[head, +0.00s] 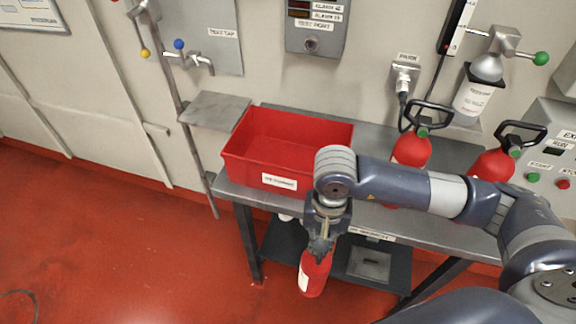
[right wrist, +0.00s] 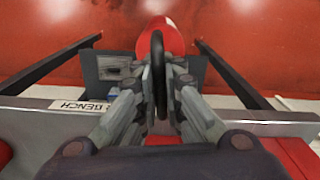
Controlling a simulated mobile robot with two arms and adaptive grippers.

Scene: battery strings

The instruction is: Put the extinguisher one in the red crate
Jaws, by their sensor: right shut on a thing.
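The red crate (head: 234,159) stands on the left end of the metal bench (head: 230,188) against the wall, with a white label on its front. It looks empty where I can see in. The extinguisher body also shows in the right wrist view (right wrist: 160,32). Two more red extinguishers, one in the middle (head: 411,150) and one at right (head: 492,165), stand on the bench. My left gripper is not in view.
My right arm covers part of the bench top. A lower shelf (head: 285,250) under the bench holds a grey box (head: 370,264). A small metal shelf (head: 214,110) and a pipe (head: 185,125) are left of the crate. The red floor in front is clear.

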